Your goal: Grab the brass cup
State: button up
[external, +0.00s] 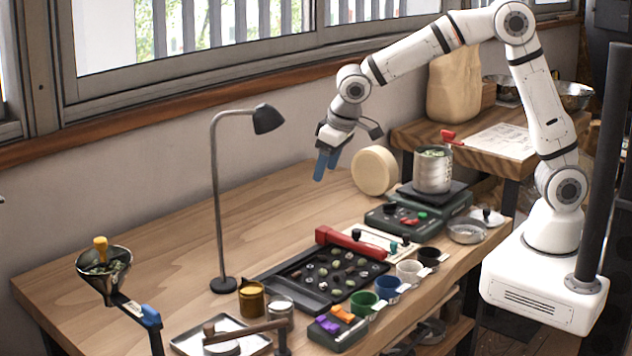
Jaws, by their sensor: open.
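A brass-coloured cup (252,302) stands upright on the wooden table near its front, just right of the lamp's foot. My gripper (325,166) has blue fingers pointing down and is open and empty. It hangs in the air above the back part of the table, well up and to the right of the cup, touching nothing.
A desk lamp (217,200) stands beside the cup. A silver tin (280,311) is close on its right, and a metal tray (215,336) lies in front. A black sample tray (320,278) sits further right. The table's back left is clear.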

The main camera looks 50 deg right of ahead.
jog(key=s+a+f+n, duration=0.1)
jog(key=a+f, duration=0.3)
jog(key=a, duration=0.5)
jog(key=s+a+f, duration=0.1)
jog(key=a+f, duration=0.3)
jog(key=a, duration=0.5)
jog(key=n+y, duration=0.1)
send_over(249, 297)
jog(key=d, duration=0.4)
notch_tip(249, 297, down, 6)
jog(key=shift+s+a+f+b, duration=0.2)
jog(key=shift+s+a+b, duration=0.15)
jog(key=shift+s+a, duration=0.05)
jog(key=shift+t, duration=0.3)
jog(key=shift+p+x, duration=0.5)
jog(key=shift+x, duration=3)
jog(key=shift+w+a+r, duration=0.1)
jog(key=shift+w+a, duration=0.05)
jog(key=shift+w, duration=0.05)
jog(key=shift+c, duration=0.6)
jog(key=c, duration=0.7)
